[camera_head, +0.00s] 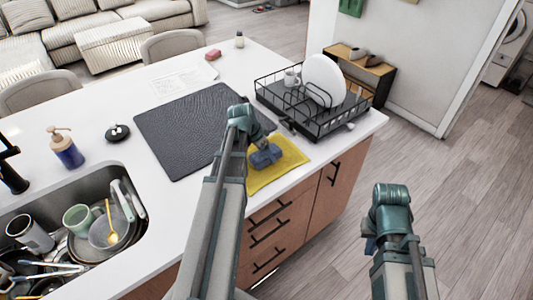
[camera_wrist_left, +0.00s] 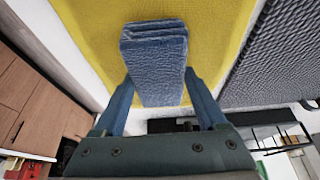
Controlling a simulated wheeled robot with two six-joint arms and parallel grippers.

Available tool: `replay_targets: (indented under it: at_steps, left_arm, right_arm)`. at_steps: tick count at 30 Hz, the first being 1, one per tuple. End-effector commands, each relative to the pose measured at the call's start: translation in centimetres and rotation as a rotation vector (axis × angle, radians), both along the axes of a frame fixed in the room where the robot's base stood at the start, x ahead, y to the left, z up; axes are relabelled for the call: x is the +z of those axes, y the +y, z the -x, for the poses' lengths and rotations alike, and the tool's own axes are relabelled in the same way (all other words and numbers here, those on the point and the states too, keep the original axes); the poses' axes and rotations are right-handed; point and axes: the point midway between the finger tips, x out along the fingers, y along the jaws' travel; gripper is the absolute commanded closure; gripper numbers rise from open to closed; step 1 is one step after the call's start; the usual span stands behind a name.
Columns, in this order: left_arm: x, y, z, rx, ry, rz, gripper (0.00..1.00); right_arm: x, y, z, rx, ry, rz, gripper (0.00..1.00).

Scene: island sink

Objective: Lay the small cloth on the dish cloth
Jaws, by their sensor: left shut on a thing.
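The small cloth is a folded blue cloth (camera_head: 266,157), and it also shows in the left wrist view (camera_wrist_left: 157,62). My left gripper (camera_head: 262,146) is shut on it, with one finger on each side of the fold in the wrist view (camera_wrist_left: 160,88). The dish cloth is yellow (camera_head: 291,158) and lies flat at the counter's edge; it fills the top of the wrist view (camera_wrist_left: 222,38). The blue cloth is over the dish cloth; whether it touches is unclear. My right gripper (camera_head: 371,244) is off the counter at the right, its fingers mostly hidden.
A dark textured mat (camera_head: 180,130) lies left of the dish cloth. A black dish rack (camera_head: 322,120) with a white plate (camera_head: 324,80) and a mug (camera_head: 291,78) stands behind it. A sink (camera_head: 70,235) full of dishes and a soap bottle (camera_head: 66,150) are at the left.

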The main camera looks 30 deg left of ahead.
Motion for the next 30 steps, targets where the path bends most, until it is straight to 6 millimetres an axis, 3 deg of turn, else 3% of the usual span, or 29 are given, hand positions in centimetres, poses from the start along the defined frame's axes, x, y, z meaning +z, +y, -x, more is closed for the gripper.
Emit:
replay_targets:
  at_steps: [7, 8, 9, 14, 15, 18, 30]
  left_arm:
    - [-0.95, -0.05, 0.02, 0.000, 0.001, 0.000, 0.89]
    - [-1.05, -0.06, 0.03, 0.000, 0.002, 0.000, 0.98]
    - [-1.18, -0.08, 0.05, -0.001, 0.003, 0.001, 1.00]
    - [-1.21, -0.08, 0.06, -0.001, 0.003, 0.001, 1.00]
    - [-1.22, -0.10, 0.08, -0.001, 0.003, 0.001, 0.19]
    - [-1.21, -0.09, 0.08, -0.001, 0.003, 0.001, 0.01]
    - [-0.94, -0.01, 0.00, 0.000, 0.001, 0.000, 0.00]
  right_arm:
    - [-0.95, -0.01, -0.01, 0.000, 0.000, 0.000, 1.00]
    - [-1.04, -0.01, 0.00, 0.000, 0.000, 0.000, 1.00]
    - [-1.16, -0.01, -0.01, 0.000, 0.000, 0.000, 1.00]
    - [-1.19, 0.00, 0.00, 0.000, 0.000, 0.000, 1.00]
    - [-1.19, 0.00, 0.00, 0.000, 0.000, 0.000, 1.00]
    - [-1.19, 0.00, 0.00, 0.000, 0.000, 0.000, 1.00]
    - [-0.94, -0.01, -0.01, 0.000, 0.000, 0.000, 1.00]
